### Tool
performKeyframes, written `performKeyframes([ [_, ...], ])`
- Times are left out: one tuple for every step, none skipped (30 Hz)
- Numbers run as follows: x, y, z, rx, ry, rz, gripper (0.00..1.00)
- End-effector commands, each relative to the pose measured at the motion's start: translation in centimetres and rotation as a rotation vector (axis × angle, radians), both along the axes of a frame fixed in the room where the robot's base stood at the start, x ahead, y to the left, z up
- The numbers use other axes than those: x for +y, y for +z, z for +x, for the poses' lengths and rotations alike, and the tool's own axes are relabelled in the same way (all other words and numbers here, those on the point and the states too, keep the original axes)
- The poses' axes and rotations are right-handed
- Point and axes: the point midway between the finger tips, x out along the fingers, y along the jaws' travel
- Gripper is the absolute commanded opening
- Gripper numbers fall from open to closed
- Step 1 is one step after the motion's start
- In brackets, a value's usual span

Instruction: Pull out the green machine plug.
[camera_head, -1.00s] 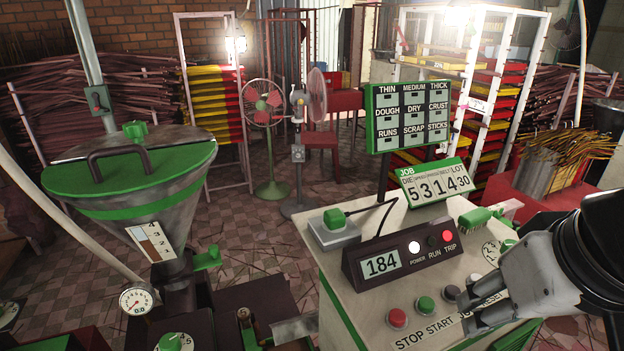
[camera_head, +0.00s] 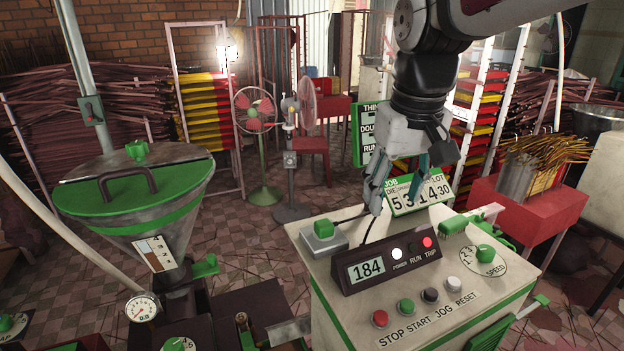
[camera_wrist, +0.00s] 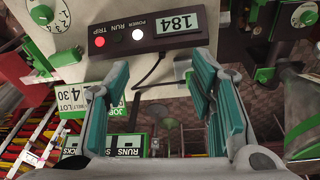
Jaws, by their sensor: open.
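The green plug (camera_head: 323,229) sits in a grey socket box (camera_head: 324,241) at the back left of the control panel (camera_head: 440,290). A black cable (camera_head: 352,217) runs from it to the right. My gripper (camera_head: 396,187) points down above the panel's back edge, in front of the job sign, to the right of the plug and apart from it. It also shows in the wrist view (camera_wrist: 150,82), its teal-padded fingers spread with nothing between them. I cannot make out the plug in the wrist view; the finger on the right may hide it.
The display box (camera_head: 388,262) stands just right of the socket box, with buttons in front. The job sign (camera_head: 418,190) and a label board (camera_head: 366,135) stand behind my gripper. A hopper machine (camera_head: 140,205) is at left.

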Motion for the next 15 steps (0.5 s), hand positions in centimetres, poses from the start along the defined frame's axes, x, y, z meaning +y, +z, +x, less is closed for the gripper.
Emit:
performKeyframes([
  [1.1,0.0,1.5,0.027,0.024,-0.004,0.50],
  [1.6,0.0,2.5,0.040,0.035,-0.004,0.50],
  [2.4,-0.3,3.6,0.057,0.050,-0.007,0.50],
  [2.9,-0.5,4.5,0.070,0.062,-0.008,0.50],
  [3.6,-0.8,5.3,0.081,0.074,-0.009,0.50],
  [4.3,-1.2,6.4,0.098,0.089,-0.011,0.50],
  [4.9,-1.5,7.1,0.111,0.100,-0.012,0.50],
  [5.5,-1.9,7.8,0.121,0.110,-0.012,0.50],
  [6.3,-2.5,8.7,0.135,0.124,-0.013,0.50],
  [6.8,-2.9,9.2,0.146,0.134,-0.013,0.50],
  [7.2,-3.3,9.7,0.155,0.142,-0.013,0.50],
  [7.8,-3.9,10.3,0.166,0.151,-0.013,0.50],
  [8.2,-4.3,10.7,0.173,0.157,-0.014,0.50],
  [8.5,-4.6,11.0,0.179,0.162,-0.014,0.50],
  [8.9,-5.0,11.4,0.186,0.168,-0.014,0.50],
])
